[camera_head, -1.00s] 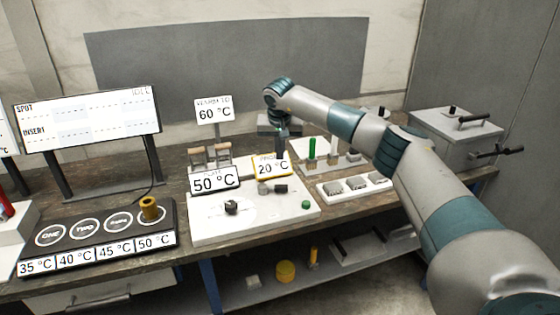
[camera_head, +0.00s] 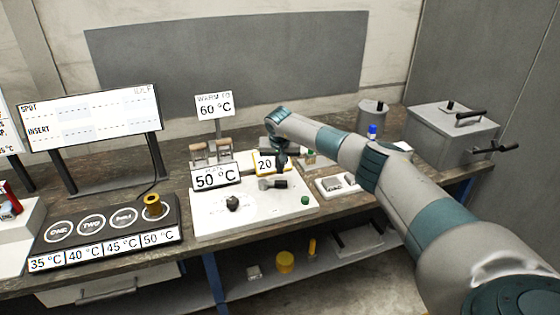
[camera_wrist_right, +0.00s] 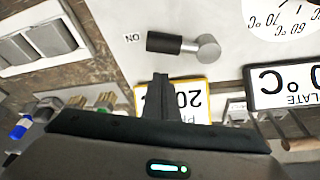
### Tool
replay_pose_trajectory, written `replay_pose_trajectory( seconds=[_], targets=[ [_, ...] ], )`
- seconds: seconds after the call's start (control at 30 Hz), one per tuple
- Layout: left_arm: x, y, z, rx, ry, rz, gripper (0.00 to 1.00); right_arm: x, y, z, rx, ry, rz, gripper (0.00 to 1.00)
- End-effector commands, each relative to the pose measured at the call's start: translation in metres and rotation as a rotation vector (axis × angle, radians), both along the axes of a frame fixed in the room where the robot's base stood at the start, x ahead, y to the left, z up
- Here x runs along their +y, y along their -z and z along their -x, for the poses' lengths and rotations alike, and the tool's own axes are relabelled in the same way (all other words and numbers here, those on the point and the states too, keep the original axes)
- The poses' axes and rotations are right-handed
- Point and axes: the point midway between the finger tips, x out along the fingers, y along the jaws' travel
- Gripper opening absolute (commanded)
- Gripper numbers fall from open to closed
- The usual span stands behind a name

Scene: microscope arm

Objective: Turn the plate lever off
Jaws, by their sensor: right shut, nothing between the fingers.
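The plate lever (camera_head: 272,183) is a black handle on a grey metal pivot, on top of the white hot plate (camera_head: 290,212). In the right wrist view the lever (camera_wrist_right: 172,43) lies sideways, its black grip pointing at the printed "ON" and its round pivot to the right. My right gripper (camera_head: 281,160) is over the back of the plate, in front of the yellow-framed 20 °C sign. In the right wrist view its fingers (camera_wrist_right: 161,85) are together and empty, a little apart from the lever in the picture. My left gripper is not in view.
The 50 °C plate sign (camera_head: 216,178) and yellow-framed sign (camera_head: 264,164) stand close to the lever. A black knob (camera_head: 233,203) and a green button (camera_head: 305,200) are on the plate. A tray with grey blocks (camera_head: 338,185) lies to the right.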

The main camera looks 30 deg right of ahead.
Motion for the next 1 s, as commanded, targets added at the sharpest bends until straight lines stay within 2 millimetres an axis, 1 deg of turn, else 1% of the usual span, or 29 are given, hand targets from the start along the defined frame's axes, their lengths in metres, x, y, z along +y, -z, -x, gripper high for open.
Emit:
replay_pose_trajectory(
  seconds=[0.03,0.13,0.37,0.83,1.0],
  targets=[
    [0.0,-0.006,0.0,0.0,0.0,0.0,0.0,0.002,-0.002,0.003,0.001,-0.001,0.0,0.0],
    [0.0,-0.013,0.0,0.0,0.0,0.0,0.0,0.006,-0.001,0.01,0.002,-0.002,0.001,0.0],
    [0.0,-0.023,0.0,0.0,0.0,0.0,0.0,0.013,0.003,0.021,0.001,0.0,0.0,0.0],
    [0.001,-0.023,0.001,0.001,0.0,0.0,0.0,0.015,0.005,0.023,0.0,0.001,0.0,0.0],
    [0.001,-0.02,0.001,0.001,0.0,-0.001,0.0,0.018,0.006,0.021,-0.001,0.01,0.0,0.0]
  ],
)
